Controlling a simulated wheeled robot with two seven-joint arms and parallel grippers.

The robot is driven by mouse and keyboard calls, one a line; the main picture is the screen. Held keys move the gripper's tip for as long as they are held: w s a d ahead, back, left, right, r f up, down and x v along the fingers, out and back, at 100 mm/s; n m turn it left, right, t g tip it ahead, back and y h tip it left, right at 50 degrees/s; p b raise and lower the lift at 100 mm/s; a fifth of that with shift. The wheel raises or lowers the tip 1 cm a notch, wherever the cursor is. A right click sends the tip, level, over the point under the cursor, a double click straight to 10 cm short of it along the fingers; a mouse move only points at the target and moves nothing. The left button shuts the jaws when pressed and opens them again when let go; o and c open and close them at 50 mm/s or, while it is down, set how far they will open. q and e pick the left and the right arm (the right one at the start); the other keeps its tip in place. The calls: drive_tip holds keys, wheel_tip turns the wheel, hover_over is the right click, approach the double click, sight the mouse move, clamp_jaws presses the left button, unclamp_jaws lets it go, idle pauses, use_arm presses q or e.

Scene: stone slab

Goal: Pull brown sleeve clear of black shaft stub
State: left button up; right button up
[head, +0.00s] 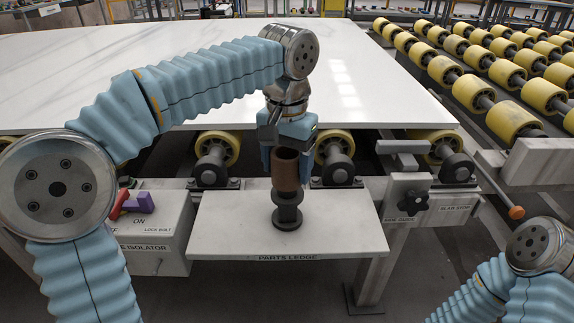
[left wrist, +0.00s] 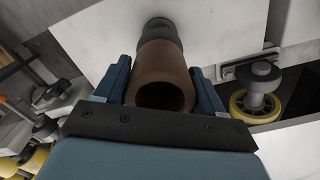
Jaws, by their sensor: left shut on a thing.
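The brown sleeve (head: 285,172) is a hollow upright tube above the parts ledge. My left gripper (head: 287,160) points down and is shut on it, one finger on each side. The black shaft stub (head: 287,213) stands upright on the ledge, with a wide base and a collar. The sleeve is in line with the stub, its lower end at the stub's top; whether the stub still reaches inside is hidden. In the left wrist view the sleeve (left wrist: 164,72) lies between both fingers, its open end dark, with the stub (left wrist: 160,32) beyond it.
The white parts ledge (head: 340,232) is otherwise bare. Behind it lie a large white slab (head: 100,70) and yellow rollers (head: 333,143).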

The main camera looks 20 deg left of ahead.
use_arm(q)
drive_tip(key=shift+r, duration=2.15)
drive_tip(key=shift+r, duration=3)
